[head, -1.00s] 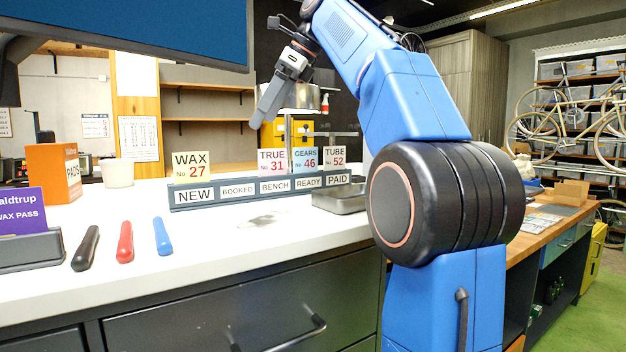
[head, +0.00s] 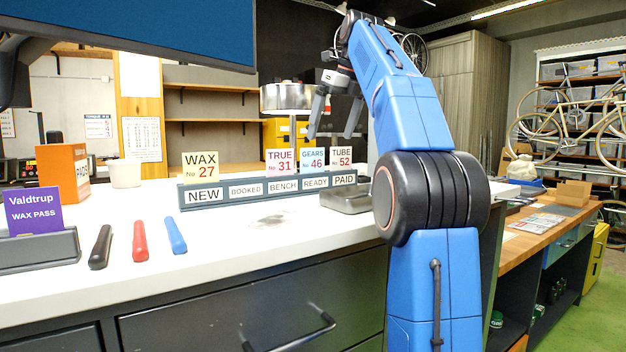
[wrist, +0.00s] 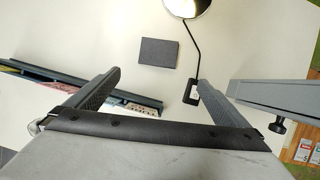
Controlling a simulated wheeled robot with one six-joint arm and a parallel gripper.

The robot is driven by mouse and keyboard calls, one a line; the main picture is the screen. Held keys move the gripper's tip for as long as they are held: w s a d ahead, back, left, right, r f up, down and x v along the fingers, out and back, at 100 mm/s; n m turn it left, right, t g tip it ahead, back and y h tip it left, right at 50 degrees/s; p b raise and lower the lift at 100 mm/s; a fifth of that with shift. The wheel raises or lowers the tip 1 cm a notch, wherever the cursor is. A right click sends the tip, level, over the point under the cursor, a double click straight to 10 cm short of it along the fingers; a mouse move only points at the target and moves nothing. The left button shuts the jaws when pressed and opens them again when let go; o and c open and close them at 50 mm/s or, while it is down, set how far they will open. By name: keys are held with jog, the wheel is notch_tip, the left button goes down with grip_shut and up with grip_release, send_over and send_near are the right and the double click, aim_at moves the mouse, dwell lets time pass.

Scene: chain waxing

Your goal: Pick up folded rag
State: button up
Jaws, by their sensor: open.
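A dark grey flat rectangle, which looks like the folded rag (wrist: 158,51), lies on the white counter in the wrist view. It sits beyond my fingertips, roughly centred between them. I cannot make it out in the head view. My gripper (head: 332,136) is open and empty, fingers pointing down, above the counter behind the right end of the ticket rack. In the wrist view my gripper (wrist: 160,78) shows both fingers spread wide, apart from the rag.
The ticket rack (head: 230,194) with number cards stands on the counter; it also shows in the wrist view (wrist: 130,98). A metal tray (head: 345,203) is at its right end. Black, red and blue handles lie at front left.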

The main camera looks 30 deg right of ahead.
jog(key=x, duration=0.7)
jog(key=shift+w+f, duration=0.1)
jog(key=shift+f, duration=0.3)
jog(key=shift+a+x, duration=0.15)
jog(key=shift+x, duration=1.2)
jog(key=shift+a+x, duration=0.15)
jog(key=shift+x, duration=1.15)
jog(key=c, duration=1.1)
